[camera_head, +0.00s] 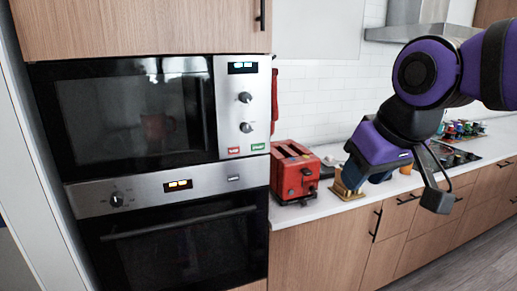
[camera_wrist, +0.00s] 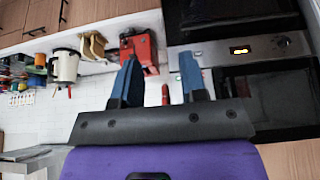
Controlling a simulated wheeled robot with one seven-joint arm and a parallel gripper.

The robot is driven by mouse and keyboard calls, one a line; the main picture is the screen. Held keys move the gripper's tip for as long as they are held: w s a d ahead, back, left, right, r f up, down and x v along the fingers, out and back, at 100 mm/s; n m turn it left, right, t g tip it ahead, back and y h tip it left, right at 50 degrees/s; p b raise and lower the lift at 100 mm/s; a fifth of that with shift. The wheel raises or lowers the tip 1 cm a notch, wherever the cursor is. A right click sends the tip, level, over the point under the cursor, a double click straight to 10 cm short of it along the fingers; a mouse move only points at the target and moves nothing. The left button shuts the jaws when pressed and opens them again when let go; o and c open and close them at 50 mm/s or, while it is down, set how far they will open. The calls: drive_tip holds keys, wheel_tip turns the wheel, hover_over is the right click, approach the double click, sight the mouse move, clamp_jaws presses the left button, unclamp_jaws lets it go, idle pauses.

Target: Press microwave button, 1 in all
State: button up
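The built-in microwave (camera_head: 135,115) has a dark glass door on the left and a steel control panel on its right. The panel has a lit display, two knobs, a red button (camera_head: 234,150) and a green button (camera_head: 258,147). My gripper (camera_head: 352,172) is to the right of the microwave over the counter, apart from the panel. Its fingertips are hard to make out in the head view. In the wrist view my gripper (camera_wrist: 160,75) shows two blue fingers spread apart with nothing between them. Part of the microwave (camera_wrist: 230,10) shows at the top right there.
A red toaster (camera_head: 294,172) stands on the counter between the microwave and my gripper. A golden-brown holder (camera_head: 345,186) is close by my gripper. An oven (camera_head: 185,245) sits below the microwave. A cooktop and several small items are farther right.

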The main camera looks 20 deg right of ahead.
clamp_jaws()
idle(1.4)
